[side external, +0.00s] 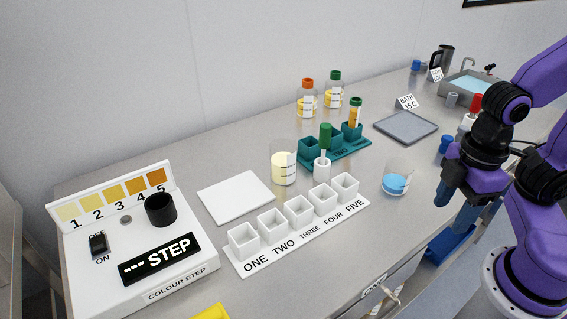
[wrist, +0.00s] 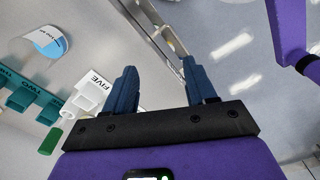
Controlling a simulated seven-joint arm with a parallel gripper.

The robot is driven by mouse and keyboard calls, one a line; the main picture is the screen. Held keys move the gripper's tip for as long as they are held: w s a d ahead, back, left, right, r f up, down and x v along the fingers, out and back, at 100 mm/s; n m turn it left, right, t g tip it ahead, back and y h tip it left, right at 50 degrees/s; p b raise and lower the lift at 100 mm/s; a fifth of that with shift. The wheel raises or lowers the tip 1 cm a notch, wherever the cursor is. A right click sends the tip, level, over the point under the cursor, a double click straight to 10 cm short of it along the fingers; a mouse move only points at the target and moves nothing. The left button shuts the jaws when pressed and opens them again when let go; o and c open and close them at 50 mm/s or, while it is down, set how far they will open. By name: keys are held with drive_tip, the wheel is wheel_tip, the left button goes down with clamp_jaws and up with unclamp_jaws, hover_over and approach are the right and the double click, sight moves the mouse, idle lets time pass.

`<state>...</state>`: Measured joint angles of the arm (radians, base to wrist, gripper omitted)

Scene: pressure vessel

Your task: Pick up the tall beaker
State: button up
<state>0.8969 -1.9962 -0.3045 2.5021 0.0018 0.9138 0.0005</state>
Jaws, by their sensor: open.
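The taller beaker (side external: 284,168) is clear glass with pale yellow liquid and stands upright on the bench, behind the row of white cups. A shorter, wider beaker (side external: 396,181) with blue liquid stands to its right; it also shows at the top left of the wrist view (wrist: 48,42). My gripper (side external: 454,208) is at the right, near the bench's front edge and apart from both beakers. In the wrist view my gripper (wrist: 158,72) is open and empty between its blue fingers. I cannot make out the taller beaker in the wrist view.
A white rack of cups (side external: 299,222) lies in front of the taller beaker, with a white plate (side external: 236,196) to its left. A green-capped white tube (side external: 323,165) and a teal rack (side external: 336,154) stand close on its right. A colour-step device (side external: 130,245) is at left.

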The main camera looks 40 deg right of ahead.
drive_tip(key=o, duration=0.8)
drive_tip(key=n+t+h, duration=0.9)
drive_tip(key=n+h, duration=0.2)
drive_tip(key=n, duration=0.2)
approach(280, 158)
drive_tip(key=shift+g, duration=0.3)
drive_tip(key=x, duration=0.5)
drive_tip(key=r+x, duration=0.1)
drive_tip(key=x, duration=0.2)
drive_tip(key=shift+w+d, duration=0.1)
drive_tip(key=shift+w, duration=0.4)
drive_tip(key=x, duration=0.4)
drive_tip(key=shift+s+d+f, duration=0.1)
drive_tip(key=shift+s+f, duration=0.05)
drive_tip(key=shift+f, duration=0.25)
drive_tip(key=shift+w+d+f, duration=0.15)
drive_tip(key=shift+w+d, duration=0.15)
